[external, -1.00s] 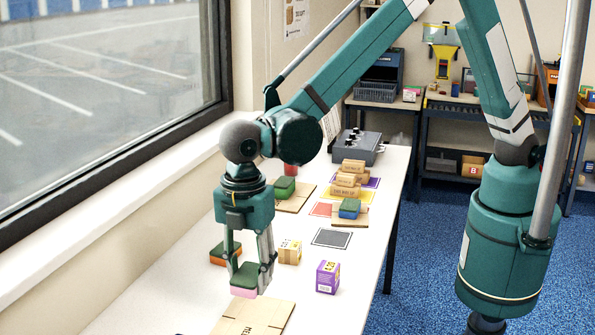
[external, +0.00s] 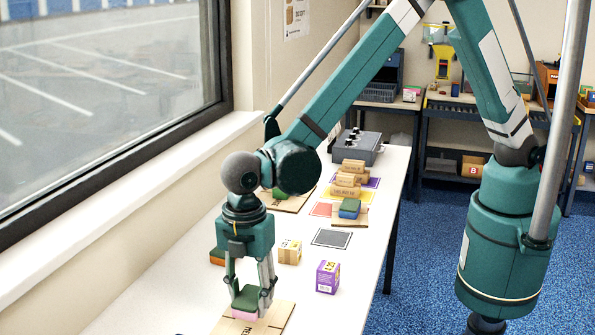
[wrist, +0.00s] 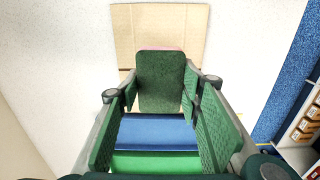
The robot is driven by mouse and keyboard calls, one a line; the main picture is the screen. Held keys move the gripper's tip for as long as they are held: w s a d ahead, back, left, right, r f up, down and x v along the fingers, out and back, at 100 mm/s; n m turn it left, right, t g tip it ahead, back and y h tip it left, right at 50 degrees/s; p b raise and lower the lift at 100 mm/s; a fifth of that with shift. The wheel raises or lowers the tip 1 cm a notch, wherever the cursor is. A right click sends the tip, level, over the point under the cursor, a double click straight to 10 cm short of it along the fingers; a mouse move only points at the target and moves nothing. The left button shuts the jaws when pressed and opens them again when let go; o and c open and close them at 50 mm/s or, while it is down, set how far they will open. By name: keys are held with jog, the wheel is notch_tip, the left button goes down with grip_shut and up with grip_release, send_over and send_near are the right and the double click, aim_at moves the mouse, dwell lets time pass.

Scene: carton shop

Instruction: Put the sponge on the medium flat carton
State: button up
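The sponge (external: 246,302), dark green on top with a pink underside, is between the fingers of my gripper (external: 251,300). In the wrist view the sponge (wrist: 161,80) shows its green face, with a thin pink edge at the far end. My gripper is shut on it, with a finger at each side. The flat carton (external: 272,317), brown with partly hidden lettering starting "ME", lies under the sponge at the table's near end. It also shows in the wrist view (wrist: 190,25). The sponge is over the carton, very low; I cannot tell whether they touch.
A yellowish box (external: 289,251) and a purple box (external: 327,277) stand behind the carton. An orange-and-green block (external: 217,256) is partly behind my gripper. Another flat carton (external: 295,203) and a blue-and-green sponge (external: 349,208) lie farther back. A dark grey mat (external: 331,237) is bare.

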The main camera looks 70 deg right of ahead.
aim_at(250, 295)
jog(key=shift+f, duration=1.85)
jog(key=shift+f, duration=0.15)
jog(key=o, duration=0.6)
jog(key=shift+o, duration=0.2)
jog(key=shift+r, duration=0.2)
notch_tip(250, 295, up, 12)
jog(key=shift+d, duration=0.15)
